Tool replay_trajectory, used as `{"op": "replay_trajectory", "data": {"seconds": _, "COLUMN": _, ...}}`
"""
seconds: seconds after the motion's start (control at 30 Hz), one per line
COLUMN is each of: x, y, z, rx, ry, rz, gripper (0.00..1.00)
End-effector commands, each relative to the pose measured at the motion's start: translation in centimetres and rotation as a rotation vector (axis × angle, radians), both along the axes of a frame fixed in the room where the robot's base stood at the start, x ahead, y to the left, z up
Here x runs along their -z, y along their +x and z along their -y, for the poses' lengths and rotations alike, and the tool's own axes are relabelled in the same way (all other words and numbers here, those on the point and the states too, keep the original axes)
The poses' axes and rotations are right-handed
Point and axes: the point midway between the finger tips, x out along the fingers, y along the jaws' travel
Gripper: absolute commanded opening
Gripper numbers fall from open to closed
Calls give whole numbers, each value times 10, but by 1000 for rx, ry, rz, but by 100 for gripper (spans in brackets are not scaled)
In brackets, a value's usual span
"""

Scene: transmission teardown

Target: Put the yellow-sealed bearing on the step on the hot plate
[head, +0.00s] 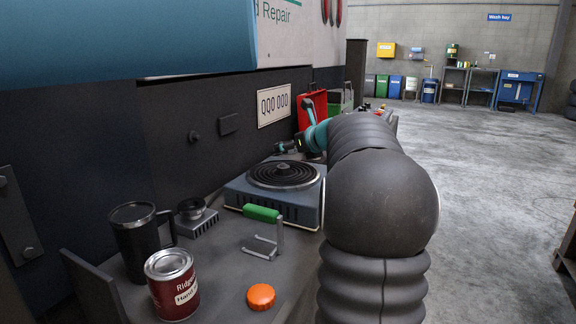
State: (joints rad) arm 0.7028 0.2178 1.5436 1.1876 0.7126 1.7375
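The hot plate (240,196) is a blue-grey box with a dark spiral coil on top, standing on the step (225,262). The coil looks bare. My gripper (281,147) is small and dark at the end of my teal wrist, behind the hot plate, and points left. Its fingers are too small and dark to tell whether they are open or shut. A small yellow spot shows beside it, but I cannot tell what it belongs to. I cannot make out a yellow-sealed bearing for certain. My dark arm hides part of the step on the right.
On the near step stand a black mug (135,240), a red can (172,286), an orange cap (261,296), a green-handled tool (262,214) and a grey ribbed block (197,225) bearing a dark round part. A red box (312,108) stands behind. Open floor lies right.

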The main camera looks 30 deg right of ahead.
Motion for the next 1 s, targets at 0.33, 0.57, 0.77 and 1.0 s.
{"op": "replay_trajectory", "data": {"seconds": 0.33, "x": 22, "y": 4, "z": -9, "rx": 4, "ry": 1, "rz": 1, "gripper": 25}}
{"op": "replay_trajectory", "data": {"seconds": 0.57, "x": 47, "y": 4, "z": -8, "rx": 4, "ry": 0, "rz": 1, "gripper": 25}}
{"op": "replay_trajectory", "data": {"seconds": 0.77, "x": 46, "y": 4, "z": -8, "rx": 4, "ry": -1, "rz": 2, "gripper": 25}}
{"op": "replay_trajectory", "data": {"seconds": 1.0, "x": 49, "y": 4, "z": -8, "rx": 3, "ry": 0, "rz": 0, "gripper": 98}}
